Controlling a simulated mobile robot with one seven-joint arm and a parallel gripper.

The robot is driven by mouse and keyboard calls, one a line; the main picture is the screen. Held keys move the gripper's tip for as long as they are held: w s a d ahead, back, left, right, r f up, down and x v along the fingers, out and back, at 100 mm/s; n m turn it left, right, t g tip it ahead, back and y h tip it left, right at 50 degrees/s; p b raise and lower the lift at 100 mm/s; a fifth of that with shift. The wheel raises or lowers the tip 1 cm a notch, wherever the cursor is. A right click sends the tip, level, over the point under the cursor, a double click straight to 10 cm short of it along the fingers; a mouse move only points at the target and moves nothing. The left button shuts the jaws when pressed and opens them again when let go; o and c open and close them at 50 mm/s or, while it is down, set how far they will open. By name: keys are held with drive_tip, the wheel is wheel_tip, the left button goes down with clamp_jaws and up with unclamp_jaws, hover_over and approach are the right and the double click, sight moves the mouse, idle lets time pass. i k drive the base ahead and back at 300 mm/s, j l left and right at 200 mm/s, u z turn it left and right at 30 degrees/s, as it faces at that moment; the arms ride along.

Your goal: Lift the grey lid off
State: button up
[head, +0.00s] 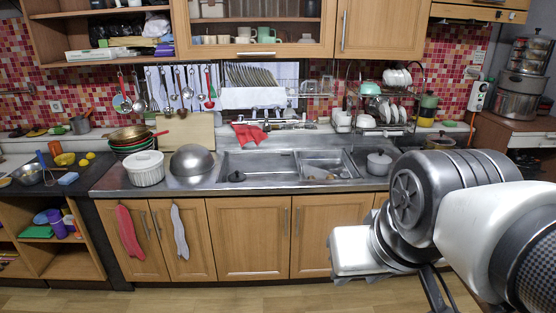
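A small pot with a grey lid (379,157) stands on the steel counter just right of the sink. The lid has a small knob on top and appears to sit on the pot body (379,167). My arm comes in from the right and fills the lower right of the head view. My gripper (434,292) is at the bottom, in front of the cabinets, lower and nearer than the pot. Its fingertips are cut off or hidden, so its opening does not show. It is apart from the lid.
The sink (262,165) lies left of the pot. A dish rack (385,112) with bowls and plates stands behind the pot. My arm hides the counter to its right.

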sight(380, 158)
drive_tip(key=i+l, duration=1.25)
drive_tip(key=i, duration=0.15)
drive_tip(key=i+l, duration=1.2)
drive_tip(key=i, duration=0.15)
